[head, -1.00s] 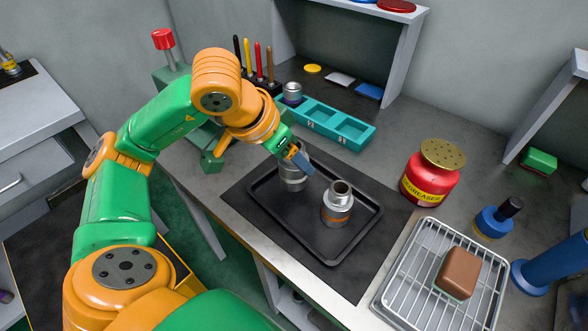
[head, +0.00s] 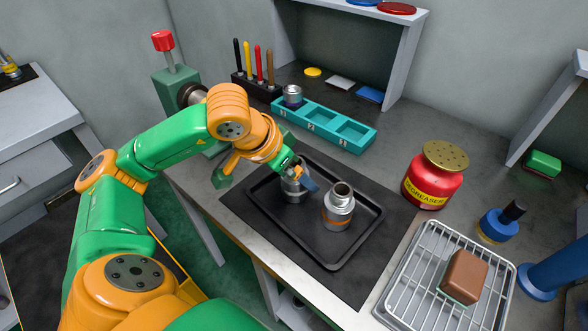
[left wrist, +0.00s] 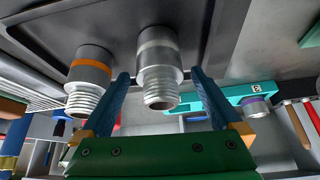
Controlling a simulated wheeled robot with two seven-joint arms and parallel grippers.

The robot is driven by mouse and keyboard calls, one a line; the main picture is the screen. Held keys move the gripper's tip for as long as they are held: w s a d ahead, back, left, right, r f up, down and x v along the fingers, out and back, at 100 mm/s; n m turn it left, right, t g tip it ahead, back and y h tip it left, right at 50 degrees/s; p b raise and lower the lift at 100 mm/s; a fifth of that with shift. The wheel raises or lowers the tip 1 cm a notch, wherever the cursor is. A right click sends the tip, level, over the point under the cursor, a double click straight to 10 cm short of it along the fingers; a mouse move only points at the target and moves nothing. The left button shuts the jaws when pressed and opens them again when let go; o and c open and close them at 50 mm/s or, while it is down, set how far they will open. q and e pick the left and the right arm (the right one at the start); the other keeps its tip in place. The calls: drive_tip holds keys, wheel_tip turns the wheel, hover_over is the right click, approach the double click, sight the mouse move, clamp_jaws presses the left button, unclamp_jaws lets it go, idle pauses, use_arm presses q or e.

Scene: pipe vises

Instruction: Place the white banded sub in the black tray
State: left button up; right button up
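The white banded sub (head: 292,190) is a grey metal threaded piece standing upright in the back left part of the black tray (head: 330,262). In the left wrist view the white banded sub (left wrist: 158,62) shows its pale band and bare threaded end. My left gripper (head: 304,178) is at this sub and hides part of it in the head view. In the left wrist view my left gripper's blue fingers (left wrist: 160,82) are spread on either side of the sub, with gaps on both sides. My right gripper is not in view.
An orange banded sub (head: 338,206) stands in the tray, right of the white banded one. A teal rack (head: 340,132) behind the tray holds a purple banded sub (head: 293,96). A red degreaser can (head: 432,180) and a wire rack (head: 412,275) with a brown block (head: 463,276) are right.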

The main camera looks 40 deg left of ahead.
use_arm(q)
drive_tip(key=shift+r+p, duration=0.35)
drive_tip(key=shift+p, duration=0.05)
drive_tip(key=p+v, duration=0.1)
drive_tip(key=v, duration=1)
drive_tip(key=shift+s+r, duration=0.25)
drive_tip(key=shift+r, duration=0.05)
